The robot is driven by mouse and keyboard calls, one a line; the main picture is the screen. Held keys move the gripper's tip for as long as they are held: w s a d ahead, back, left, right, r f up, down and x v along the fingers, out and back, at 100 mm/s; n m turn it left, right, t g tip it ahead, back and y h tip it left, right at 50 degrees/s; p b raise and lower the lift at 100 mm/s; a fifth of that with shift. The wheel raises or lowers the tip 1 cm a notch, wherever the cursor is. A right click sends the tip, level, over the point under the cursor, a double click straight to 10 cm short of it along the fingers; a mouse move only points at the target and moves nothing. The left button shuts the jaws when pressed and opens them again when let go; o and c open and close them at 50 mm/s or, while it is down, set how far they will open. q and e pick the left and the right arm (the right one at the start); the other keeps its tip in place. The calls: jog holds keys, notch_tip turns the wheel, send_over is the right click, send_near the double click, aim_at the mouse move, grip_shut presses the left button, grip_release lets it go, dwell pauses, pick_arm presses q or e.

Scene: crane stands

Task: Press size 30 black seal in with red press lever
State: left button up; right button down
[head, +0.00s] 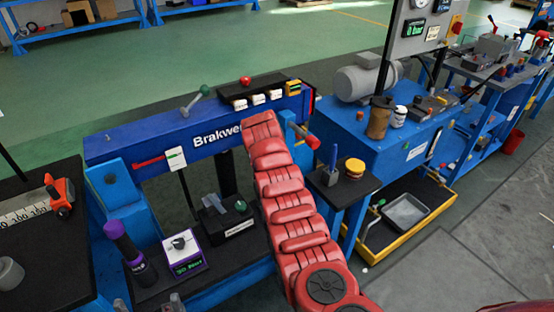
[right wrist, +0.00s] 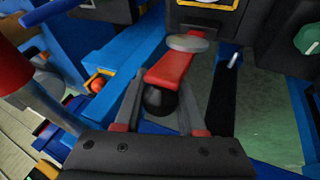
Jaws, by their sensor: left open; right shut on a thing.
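In the right wrist view, a red lever (right wrist: 170,66) ends in a black ball knob (right wrist: 160,101). My right gripper (right wrist: 160,118) has its two fingers on either side of this knob and is shut on it. A grey disc (right wrist: 187,43) sits at the lever's far end. In the head view, my red right arm reaches to the blue Brakwe… beam (head: 150,145) and hides the right gripper and lever. My left gripper (head: 148,304) seems to show only its grey fingertips at the bottom edge, apart and empty. I cannot make out the size 30 black seal.
A black fixture with a green knob (head: 226,214), a purple-framed display (head: 184,253) and a purple-black cylinder (head: 130,250) stand on the left bench. A small black stand (head: 345,185) is right of my arm. A motor (head: 365,80) stands on the blue bench behind.

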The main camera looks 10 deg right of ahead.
jog(key=shift+a, duration=0.1)
dwell(0.3)
jog(key=c, duration=0.5)
grip_release()
jog(key=shift+w+f, duration=0.1)
jog(key=p+v, duration=0.2)
jog(key=v, duration=1.5)
jog(key=shift+r, duration=0.25)
